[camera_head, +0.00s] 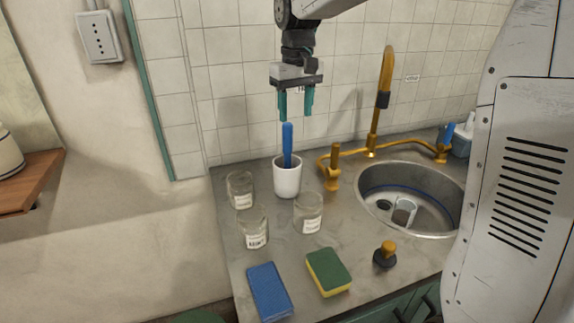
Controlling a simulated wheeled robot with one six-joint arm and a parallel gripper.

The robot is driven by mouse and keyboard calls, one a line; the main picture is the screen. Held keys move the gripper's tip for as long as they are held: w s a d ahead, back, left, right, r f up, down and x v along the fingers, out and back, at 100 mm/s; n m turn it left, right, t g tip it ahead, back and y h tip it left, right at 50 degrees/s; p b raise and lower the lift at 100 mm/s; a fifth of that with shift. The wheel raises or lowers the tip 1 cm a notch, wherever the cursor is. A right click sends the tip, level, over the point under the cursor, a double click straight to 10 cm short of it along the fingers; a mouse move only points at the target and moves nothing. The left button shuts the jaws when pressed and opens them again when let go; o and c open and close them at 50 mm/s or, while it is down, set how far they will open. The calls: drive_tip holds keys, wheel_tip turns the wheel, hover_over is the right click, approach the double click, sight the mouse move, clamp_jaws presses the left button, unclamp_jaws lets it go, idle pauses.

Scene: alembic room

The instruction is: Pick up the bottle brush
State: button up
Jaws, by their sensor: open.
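The bottle brush (287,143) shows as a blue handle standing upright in a white cup (287,183) on the grey counter. Its lower end is hidden inside the cup. My gripper (296,106) hangs above the handle, pointing down, with its two teal fingers apart and nothing between them. The fingertips appear a little above the top of the handle. I cannot tell exactly how well they line up in depth.
Several labelled glass jars (308,213) stand in front of the cup. A blue sponge (269,291) and a green-yellow sponge (328,272) lie nearer. A brass faucet (376,115) and a round sink (436,219) are at right. A tiled wall (230,95) stands behind.

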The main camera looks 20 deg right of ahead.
hover_over(287, 135)
drive_tip(key=shift+w+d+f, duration=0.15)
drive_tip(key=shift+w+f, duration=0.05)
drive_tip(key=shift+f, duration=0.35)
drive_tip(key=shift+w+d+f, duration=0.1)
drive_tip(key=shift+w+f, duration=0.1)
drive_tip(key=shift+f, duration=0.3)
drive_tip(key=f, duration=0.7)
drive_tip(key=shift+w+f, duration=0.25)
drive_tip(key=shift+w, duration=0.05)
drive_tip(key=c, duration=1.1)
